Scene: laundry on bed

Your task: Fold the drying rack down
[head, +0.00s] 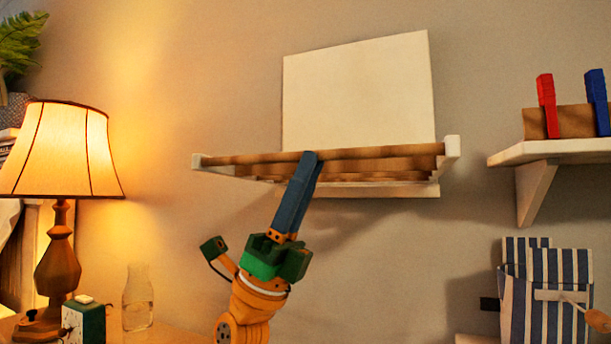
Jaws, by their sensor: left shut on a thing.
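The drying rack (376,154) is on the wall, with wooden rods between two white side arms. It stands out from the wall, about level, below a white back panel (358,95). My left gripper (311,157) reaches up from below, its blue fingers shut on the front rod (385,153) left of its middle. The fingertips hide a short piece of that rod. My right gripper is not in view.
A lit lamp (62,150), a glass bottle (138,300) and a small green box (84,321) stand at the left. A wall shelf (560,151) with red and blue pegs is at the right, above striped cloth (545,290).

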